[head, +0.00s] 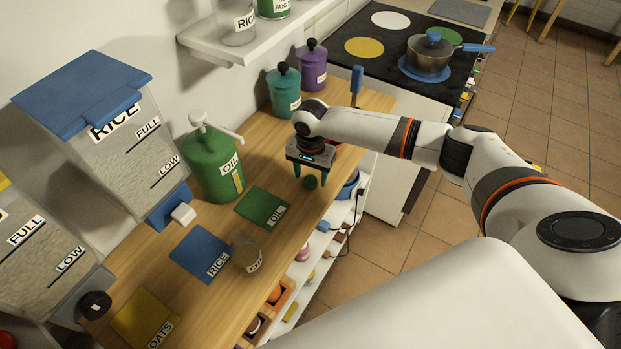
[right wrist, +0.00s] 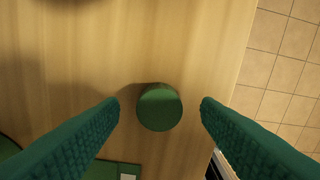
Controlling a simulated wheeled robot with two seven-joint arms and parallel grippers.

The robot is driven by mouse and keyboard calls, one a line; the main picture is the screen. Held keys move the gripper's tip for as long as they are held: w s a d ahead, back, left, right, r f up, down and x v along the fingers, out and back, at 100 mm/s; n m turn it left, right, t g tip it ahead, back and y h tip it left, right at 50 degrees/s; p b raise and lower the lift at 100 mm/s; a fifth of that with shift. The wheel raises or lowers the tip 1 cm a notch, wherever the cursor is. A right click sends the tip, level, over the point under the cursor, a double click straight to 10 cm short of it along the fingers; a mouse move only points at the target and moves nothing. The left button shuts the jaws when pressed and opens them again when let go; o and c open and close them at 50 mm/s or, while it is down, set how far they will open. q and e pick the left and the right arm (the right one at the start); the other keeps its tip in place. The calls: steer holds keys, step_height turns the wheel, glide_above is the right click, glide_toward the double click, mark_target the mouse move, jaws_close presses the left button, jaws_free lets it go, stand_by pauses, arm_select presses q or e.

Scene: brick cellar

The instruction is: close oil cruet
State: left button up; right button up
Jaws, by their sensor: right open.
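A small glass jar (head: 246,253) with a tan lower part and a partly readable label stands near the front edge of the counter, beside the blue RICE mat; I take it to be the oil cruet. A round green cap (head: 310,183) lies on the bare wood to the right of the green OIL mat (head: 264,208). My right gripper (head: 311,174) points down over the cap, open. In the right wrist view the cap (right wrist: 160,107) sits between the two green fingers, with gaps on both sides. My left gripper is not in view.
A green OIL pump canister (head: 213,167) stands behind the mats. A RICE dispenser (head: 115,140) is at left. Teal (head: 284,92) and purple (head: 312,67) canisters stand beyond my gripper. The counter's front edge is close to the cap, with shelves below.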

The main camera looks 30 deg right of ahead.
mark_target(311, 179)
steer(key=shift+f, duration=0.65)
steer(key=c, duration=1.1)
steer(key=shift+o, duration=0.2)
steer(key=shift+r, duration=0.1)
step_height(311, 179, up, 10)
steer(key=b, duration=0.1)
steer(key=shift+b, duration=0.4)
